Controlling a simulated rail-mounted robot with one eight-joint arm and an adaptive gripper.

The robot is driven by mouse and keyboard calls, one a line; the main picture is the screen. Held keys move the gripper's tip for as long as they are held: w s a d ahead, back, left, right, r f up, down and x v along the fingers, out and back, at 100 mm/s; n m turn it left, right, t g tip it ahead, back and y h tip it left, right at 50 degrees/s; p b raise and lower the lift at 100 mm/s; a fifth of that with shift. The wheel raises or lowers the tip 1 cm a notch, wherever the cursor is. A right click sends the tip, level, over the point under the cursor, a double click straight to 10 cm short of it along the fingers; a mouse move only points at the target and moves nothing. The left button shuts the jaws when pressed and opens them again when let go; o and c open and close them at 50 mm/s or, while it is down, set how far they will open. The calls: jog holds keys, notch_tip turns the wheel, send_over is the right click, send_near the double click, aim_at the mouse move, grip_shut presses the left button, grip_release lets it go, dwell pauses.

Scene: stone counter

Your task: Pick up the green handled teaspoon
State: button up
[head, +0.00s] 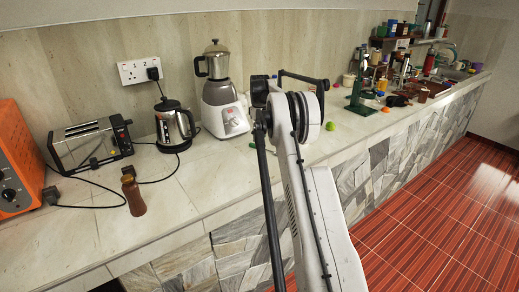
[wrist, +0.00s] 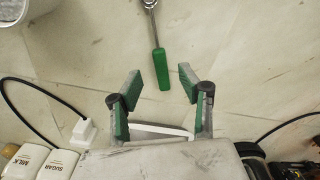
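The green handled teaspoon lies on the pale stone counter in the wrist view, with its green handle (wrist: 160,68) pointing toward my gripper. Its metal shaft runs up to the top edge, where the bowl is partly cut off. My gripper (wrist: 161,82) is open and empty, with one green-padded finger on each side of the handle's line. The handle's end is in the gap near the fingertips, and neither finger appears to touch it; the height above the counter is unclear. In the head view a small green spot (head: 252,145) right of the blender may be the handle. My arm hides the gripper there.
The blender (head: 221,95), kettle (head: 174,125), toaster (head: 90,145) and a brown wooden bottle-shaped item (head: 133,195) stand left of my arm. In the wrist view, a white plug (wrist: 83,132) with a cable and milk and sugar containers (wrist: 58,164) lie lower left.

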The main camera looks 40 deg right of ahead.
aim_at(259, 146)
jog(key=shift+w+f, duration=0.1)
jog(key=shift+f, duration=2.5)
grip_shut()
